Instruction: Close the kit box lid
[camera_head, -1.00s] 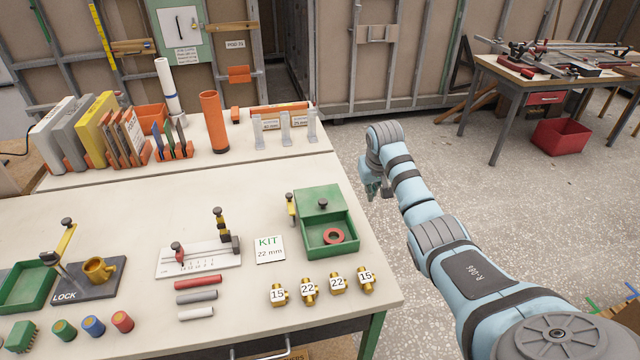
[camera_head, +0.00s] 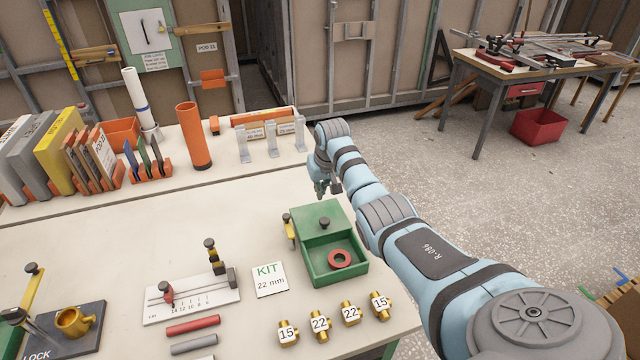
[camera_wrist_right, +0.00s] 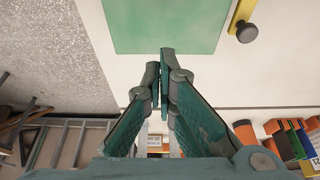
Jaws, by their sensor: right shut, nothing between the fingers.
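The green kit box (camera_head: 333,264) stands on the bench near its right edge. The front part is uncovered and a red ring (camera_head: 340,259) lies inside. My right gripper (camera_head: 328,187) is shut and empty, just behind the box and apart from it. In the right wrist view the closed fingers (camera_wrist_right: 163,62) point toward the flat green lid (camera_wrist_right: 165,22). My left gripper is not in view.
A yellow lever with a dark knob (camera_head: 288,224) stands at the box's left side. A KIT 22 mm card (camera_head: 270,280) lies left of the box, and several brass fittings (camera_head: 319,322) stand in front. The bench between is clear.

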